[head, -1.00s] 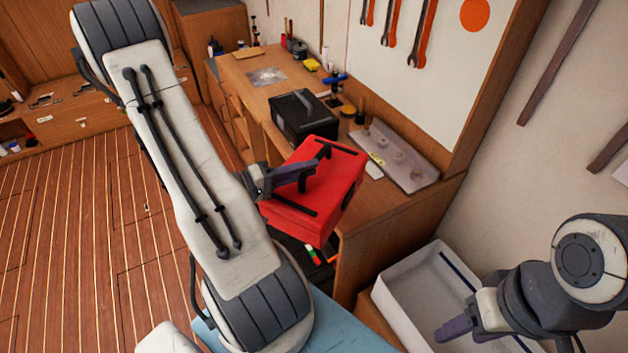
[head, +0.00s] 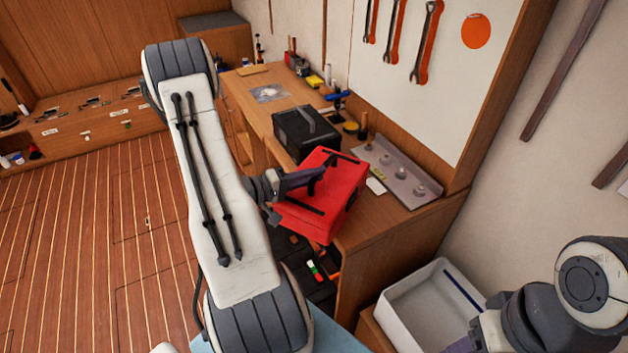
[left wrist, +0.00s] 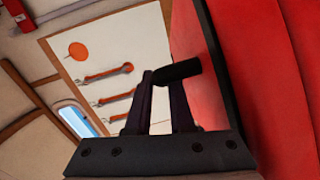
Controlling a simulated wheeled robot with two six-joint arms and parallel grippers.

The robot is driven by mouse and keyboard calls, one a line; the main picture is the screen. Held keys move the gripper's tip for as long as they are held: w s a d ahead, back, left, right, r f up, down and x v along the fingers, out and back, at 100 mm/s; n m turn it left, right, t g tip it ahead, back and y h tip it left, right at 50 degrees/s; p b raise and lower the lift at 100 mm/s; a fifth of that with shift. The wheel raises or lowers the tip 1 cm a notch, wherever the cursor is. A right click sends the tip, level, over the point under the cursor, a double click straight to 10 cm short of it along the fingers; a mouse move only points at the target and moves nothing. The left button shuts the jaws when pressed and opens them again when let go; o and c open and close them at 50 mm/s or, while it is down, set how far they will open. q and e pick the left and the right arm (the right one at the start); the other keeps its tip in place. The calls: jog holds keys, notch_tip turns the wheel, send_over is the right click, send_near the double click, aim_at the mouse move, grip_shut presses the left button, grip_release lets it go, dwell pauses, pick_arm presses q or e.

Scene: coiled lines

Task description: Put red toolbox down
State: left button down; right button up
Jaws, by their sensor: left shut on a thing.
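The red toolbox (head: 337,205) is tilted at the near end of the wooden workbench (head: 395,222), partly over its left edge. I cannot tell whether it touches the bench top. My left gripper (head: 312,180) is shut on the toolbox's black handle. In the left wrist view the fingers (left wrist: 160,98) close around the dark handle (left wrist: 178,71), with the red side (left wrist: 270,60) filling the right. My right arm shows at the lower right of the head view, with its fingertips cut off by the bottom edge.
A black case (head: 306,132) stands just behind the toolbox. A grey metal tray with knobs (head: 405,185) lies to its right by the wall. A white bin (head: 415,308) stands on the floor side at the front. Small tools (head: 315,270) lie below the toolbox.

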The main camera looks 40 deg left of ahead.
aim_at(320, 184)
pick_arm(q)
jog(key=shift+w+a+f, duration=0.35)
jog(key=shift+w+a, duration=0.1)
jog(key=shift+w, duration=0.2)
jog(key=shift+f, duration=0.2)
notch_tip(320, 184, down, 3)
jog(key=shift+f+p, duration=0.2)
jog(key=shift+p, duration=0.8)
jog(key=shift+f, duration=0.2)
jog(key=shift+f+b, duration=0.15)
jog(key=shift+b, duration=0.15)
jog(key=c, duration=0.8)
grip_release()
